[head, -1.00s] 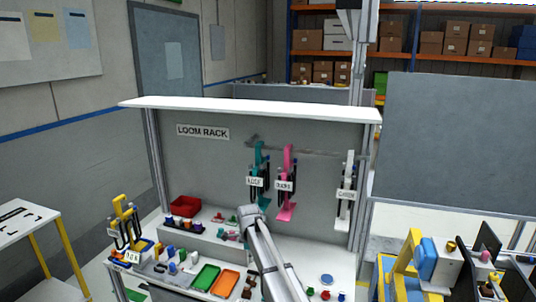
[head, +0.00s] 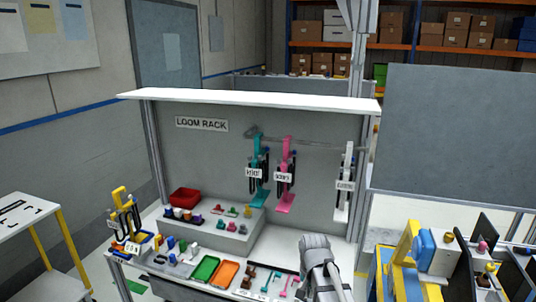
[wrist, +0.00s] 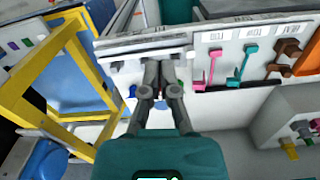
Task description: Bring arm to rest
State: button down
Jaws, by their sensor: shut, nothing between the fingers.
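My gripper (wrist: 161,88) is in the wrist view, its two dark fingers together and empty. Its fingertips appear over the front edge of the white workbench, with no visible hold on anything. In the head view my grey arm stands at the front right of the bench, and the fingers are hidden there. The loom rack (head: 220,150) stands behind, with a teal hanger (head: 257,170), a pink hanger (head: 286,175) and a white hanger (head: 345,182) on its back panel.
A red bin (head: 185,197), green tray (head: 206,269) and orange tray (head: 228,273) sit on the bench among small connectors. A yellow frame (wrist: 60,75) is left of my gripper in the wrist view. Small pink and teal hooks (wrist: 246,62) lie to the right.

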jog(key=s+d+n, duration=0.4)
jog(key=s, duration=0.3)
jog(key=shift+s+d+n, duration=0.2)
jog(key=shift+s+n, duration=0.1)
jog(key=shift+s, duration=0.1)
jog(key=c, duration=0.9)
grip_release()
jog(key=shift+o, duration=1.3)
jog(key=shift+w, duration=0.1)
jog(key=shift+o, duration=0.2)
jog(key=shift+w+a, duration=0.25)
jog(key=shift+w, duration=0.05)
jog(key=w+a+m+t+y+b, duration=0.1)
jog(key=w+a+m+t, duration=0.3)
jog(key=w+a, duration=1.8)
jog(key=shift+w+a+f+t+y+b, duration=0.2)
jog(key=shift+w+a+t+y+b, duration=0.1)
jog(key=shift+t+b, duration=0.45)
